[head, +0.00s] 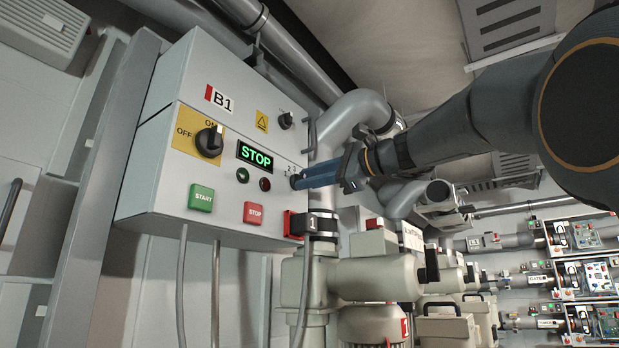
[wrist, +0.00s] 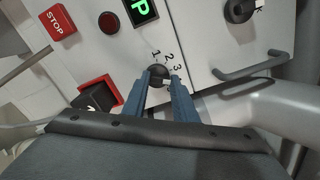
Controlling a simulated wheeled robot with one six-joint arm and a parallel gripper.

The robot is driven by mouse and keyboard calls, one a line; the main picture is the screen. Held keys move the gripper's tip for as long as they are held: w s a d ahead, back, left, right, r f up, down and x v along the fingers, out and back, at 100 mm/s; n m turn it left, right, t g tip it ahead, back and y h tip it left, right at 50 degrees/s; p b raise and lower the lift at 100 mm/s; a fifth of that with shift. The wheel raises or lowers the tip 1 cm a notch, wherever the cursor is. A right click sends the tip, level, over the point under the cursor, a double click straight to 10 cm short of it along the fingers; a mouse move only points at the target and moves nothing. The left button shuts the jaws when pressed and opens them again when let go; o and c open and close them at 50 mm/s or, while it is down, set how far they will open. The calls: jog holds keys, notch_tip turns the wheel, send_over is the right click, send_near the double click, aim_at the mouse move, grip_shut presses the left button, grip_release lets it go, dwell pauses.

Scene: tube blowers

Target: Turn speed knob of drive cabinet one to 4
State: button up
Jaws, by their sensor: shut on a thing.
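The grey drive cabinet (head: 150,185) is labelled B1 and hangs on the wall in the head view. Its speed knob (wrist: 158,73) is small, black and round, with the printed numbers 1, 2 and 3 (wrist: 169,58) around it. My gripper (wrist: 159,80) is shut on this knob, with one blue finger on each side. A pale mark shows at the knob's lower right, near the 3, but I cannot tell its exact setting. No 4 is visible; the right finger covers that area. In the head view my gripper (head: 303,180) reaches the cabinet face from the right and hides most of the knob.
The cabinet has a green STOP display (head: 255,155), an ON/OFF switch (head: 210,141), a green START button (head: 201,197) and a red STOP button (head: 254,212). Pipes (head: 352,120) and a handle (wrist: 250,68) are close by.

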jog(key=shift+m, duration=0.5)
jog(key=o, duration=1)
jog(key=shift+o, duration=0.2)
jog(key=shift+d, duration=0.1)
jog(key=b+v, duration=0.3)
jog(key=v, duration=0.4)
jog(key=shift+s+d+b, duration=0.25)
jog(key=shift+b, duration=0.1)
